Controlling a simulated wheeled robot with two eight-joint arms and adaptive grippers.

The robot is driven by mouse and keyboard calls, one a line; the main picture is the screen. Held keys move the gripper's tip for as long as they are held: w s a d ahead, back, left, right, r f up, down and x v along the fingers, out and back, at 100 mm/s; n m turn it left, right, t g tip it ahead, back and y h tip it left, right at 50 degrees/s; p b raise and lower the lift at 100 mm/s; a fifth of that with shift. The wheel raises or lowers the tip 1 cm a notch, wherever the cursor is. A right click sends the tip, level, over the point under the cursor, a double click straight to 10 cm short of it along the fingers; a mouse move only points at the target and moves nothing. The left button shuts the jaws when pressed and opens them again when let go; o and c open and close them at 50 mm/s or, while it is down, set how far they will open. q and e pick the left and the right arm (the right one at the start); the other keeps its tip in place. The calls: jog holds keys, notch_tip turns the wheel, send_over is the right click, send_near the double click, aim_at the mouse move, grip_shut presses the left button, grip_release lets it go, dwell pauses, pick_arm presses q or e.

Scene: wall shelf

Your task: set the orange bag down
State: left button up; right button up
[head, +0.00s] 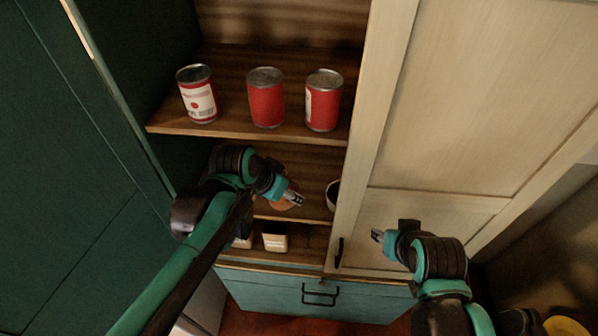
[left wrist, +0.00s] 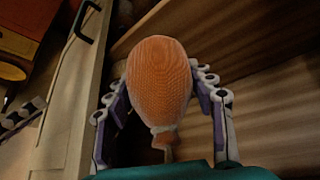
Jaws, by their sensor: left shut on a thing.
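The orange bag (left wrist: 158,80) is a rounded, net-textured bundle with a gathered neck. In the left wrist view it sits between the two fingers of my left gripper (left wrist: 160,112), which is shut on it. In the head view the left gripper (head: 292,198) is in front of the middle shelf opening, and only a small part of the orange bag (head: 282,205) shows beside it. I cannot tell whether the bag touches a shelf board. My right gripper (head: 377,236) is in front of the cream door; its jaw opening is too small to judge.
Three red cans stand on the upper shelf (head: 225,125). A dark-and-white round item (head: 333,196) is partly hidden by the cream sliding door (head: 440,120) on the middle shelf. A pale box (head: 275,238) stands below. A teal drawer (head: 320,295) is underneath.

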pick_arm(q)
jog(key=shift+w+a+f, duration=0.2)
jog(key=shift+a+f, duration=0.1)
jog(key=shift+a, duration=0.3)
jog(key=shift+w+a+f, duration=0.15)
jog(key=shift+a+f, duration=0.1)
jog(key=shift+a, duration=0.3)
send_over(260, 198)
jog(key=f, duration=0.5)
jog(key=shift+s+d+f, duration=0.1)
jog(key=shift+d+f, duration=0.1)
jog(key=shift+a+f, duration=0.15)
jog(key=shift+a, duration=0.1)
jog(key=f, duration=0.4)
jog(key=shift+w+f, duration=0.1)
jog(key=shift+w, duration=0.1)
jog(key=shift+s, duration=0.1)
pick_arm(e)
jog(key=shift+s+a, duration=0.1)
jog(key=shift+s, duration=0.05)
jog(key=shift+f, duration=0.15)
pick_arm(q)
jog(key=shift+f+b, duration=0.15)
jog(key=shift+b, duration=0.15)
jog(key=o, duration=1.4)
pick_arm(e)
jog(key=shift+f, duration=0.1)
